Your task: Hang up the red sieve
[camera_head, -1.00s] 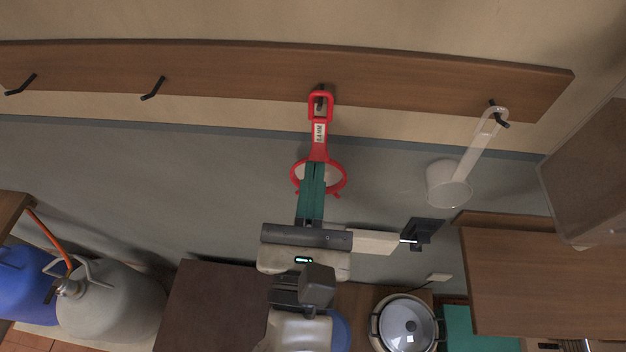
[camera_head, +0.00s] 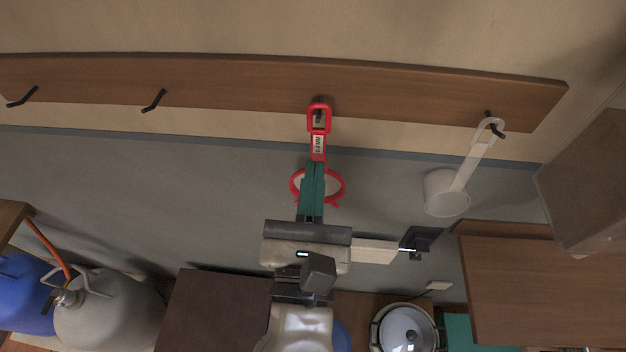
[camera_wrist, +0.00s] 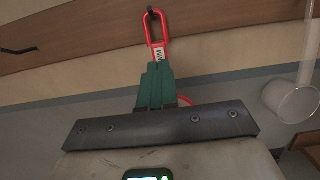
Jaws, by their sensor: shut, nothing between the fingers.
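The red sieve (camera_head: 319,147) is upright against the wall, loop at the top and round bowl below. Its handle loop (camera_wrist: 147,28) is at the middle black hook (camera_head: 318,116) of the wooden rail, and the hook shows inside the loop. I cannot tell how deep the loop sits on it. My gripper (camera_head: 313,166), with green fingers, points up in front of the sieve. The fingers are shut with nothing between them and hide the lower handle and part of the bowl. In the wrist view the fingertips (camera_wrist: 158,66) are just below the handle's label.
The wooden rail (camera_head: 230,88) has two bare hooks at left, one here (camera_head: 154,100). A white ladle (camera_head: 447,192) hangs from the right hook. A cabinet (camera_head: 540,285) is at lower right, a pot (camera_head: 408,330) below, and grey and blue containers (camera_head: 105,310) at lower left.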

